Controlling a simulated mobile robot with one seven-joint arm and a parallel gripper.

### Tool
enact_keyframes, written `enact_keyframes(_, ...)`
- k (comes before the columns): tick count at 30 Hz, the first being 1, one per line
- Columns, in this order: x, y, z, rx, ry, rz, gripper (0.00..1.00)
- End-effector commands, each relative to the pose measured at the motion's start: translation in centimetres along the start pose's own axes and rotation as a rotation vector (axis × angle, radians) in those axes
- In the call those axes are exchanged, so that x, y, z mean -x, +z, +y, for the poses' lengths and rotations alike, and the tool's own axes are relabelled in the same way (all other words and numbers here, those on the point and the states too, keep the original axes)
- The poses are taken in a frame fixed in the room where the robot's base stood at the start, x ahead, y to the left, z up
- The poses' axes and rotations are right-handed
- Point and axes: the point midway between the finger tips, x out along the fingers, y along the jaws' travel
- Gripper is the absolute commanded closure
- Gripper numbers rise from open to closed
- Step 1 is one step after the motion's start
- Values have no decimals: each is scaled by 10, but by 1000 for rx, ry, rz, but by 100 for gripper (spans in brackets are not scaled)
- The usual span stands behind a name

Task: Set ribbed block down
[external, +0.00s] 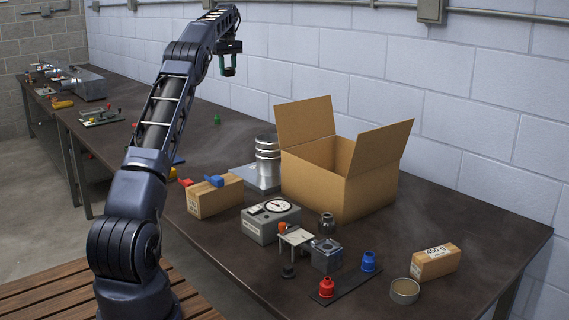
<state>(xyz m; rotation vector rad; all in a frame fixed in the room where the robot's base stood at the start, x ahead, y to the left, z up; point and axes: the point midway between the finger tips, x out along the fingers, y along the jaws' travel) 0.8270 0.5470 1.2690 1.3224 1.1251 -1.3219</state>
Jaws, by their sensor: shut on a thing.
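My gripper (229,68) is high above the table (455,218), left of the open cardboard box (333,190), in the upper middle of the external view. It points down and is shut on a small, dark, green-edged piece, which I take to be the ribbed block (229,61). The fingers partly hide it, and it is too small for its ribs to show. It hangs in the air, clear of the table and the box.
Table space beyond the duct is mostly bare.

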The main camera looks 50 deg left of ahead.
Motion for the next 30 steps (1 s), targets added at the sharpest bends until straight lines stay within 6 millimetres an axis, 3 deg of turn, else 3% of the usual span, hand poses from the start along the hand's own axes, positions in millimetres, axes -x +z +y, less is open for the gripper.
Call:
enact_keyframes(1,3,20,17,-38,2,0,97)
enact_keyframes(6,6,79,62,-161,2,-1,97)
enact_keyframes(15,9,194,126,-382,3,-3,97)
enact_keyframes(24,10,319,168,-611,3,-4,97)
enact_keyframes(30,8,406,182,-766,1,-5,97)
